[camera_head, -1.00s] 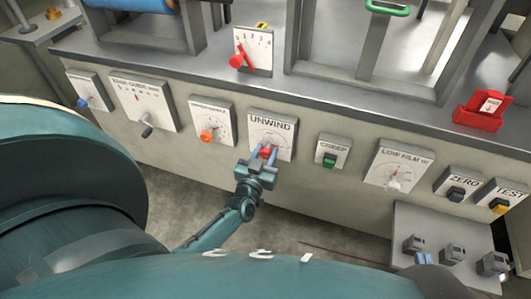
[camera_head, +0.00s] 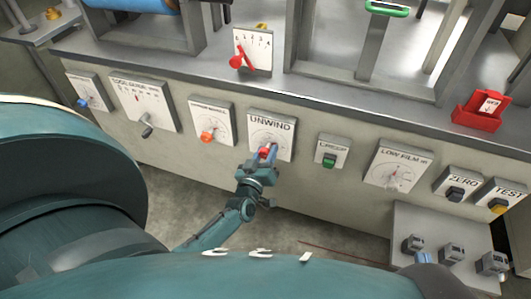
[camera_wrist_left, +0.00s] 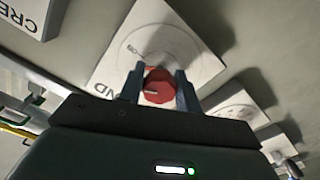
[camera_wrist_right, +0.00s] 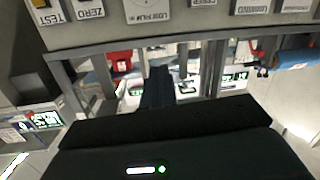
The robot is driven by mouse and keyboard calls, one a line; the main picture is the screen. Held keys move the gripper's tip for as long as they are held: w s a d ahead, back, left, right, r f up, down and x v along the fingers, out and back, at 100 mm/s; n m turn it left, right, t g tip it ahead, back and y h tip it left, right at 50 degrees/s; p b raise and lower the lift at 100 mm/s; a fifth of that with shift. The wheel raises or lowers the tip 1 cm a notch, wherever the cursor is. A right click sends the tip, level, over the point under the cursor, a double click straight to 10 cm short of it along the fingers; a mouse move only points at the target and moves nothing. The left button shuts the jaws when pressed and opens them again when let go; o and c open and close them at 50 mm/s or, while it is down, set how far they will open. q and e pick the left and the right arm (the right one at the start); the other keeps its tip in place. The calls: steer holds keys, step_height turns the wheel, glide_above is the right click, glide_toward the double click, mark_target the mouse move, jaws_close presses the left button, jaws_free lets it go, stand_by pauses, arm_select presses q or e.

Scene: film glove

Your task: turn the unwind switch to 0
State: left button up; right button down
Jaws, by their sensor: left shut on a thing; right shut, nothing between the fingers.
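The unwind switch is a red knob (camera_head: 265,152) on a white plate labelled UNWIND (camera_head: 272,121), set in the front of the machine. My left gripper (camera_head: 268,153) is shut on the red knob, one finger on each side. In the left wrist view the knob (camera_wrist_left: 158,86) sits between the two fingers, and part of the dial (camera_wrist_left: 165,45) shows behind it. The scale marks are too small to read. My right gripper (camera_wrist_right: 158,75) is shut and empty, in front of the machine in its wrist view; in the head view I cannot make out its fingers.
An orange knob (camera_head: 207,137) is left of the unwind plate. A green CREEP button (camera_head: 329,160) and the LOW FILM dial (camera_head: 396,169) are to the right. A red holder (camera_head: 478,112) stands on the machine's ledge.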

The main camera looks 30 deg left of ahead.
arm_select(q)
steer(key=n, duration=0.3)
steer(key=shift+w+n, duration=0.1)
steer(key=shift+n, duration=0.3)
steer(key=n, duration=0.2)
steer(key=shift+r+n+b, duration=0.1)
steer(key=shift+n+b, duration=0.2)
steer(key=shift+n, duration=0.1)
steer(key=n, duration=0.3)
steer(key=shift+b, duration=0.35)
steer(key=shift+r+n, duration=0.1)
steer(key=shift+n, duration=1.3)
arm_select(e)
steer(key=shift+a+r+n+t+y, duration=0.25)
steer(key=shift+n+t+y, duration=0.15)
steer(key=shift+t+y, duration=0.2)
arm_select(q)
steer(key=shift+b, duration=0.3)
arm_select(e)
steer(key=shift+f, duration=0.2)
arm_select(q)
steer(key=o, duration=1)
steer(key=shift+c, duration=0.2)
steer(key=shift+d, duration=0.1)
arm_select(e)
steer(key=shift+s, duration=0.1)
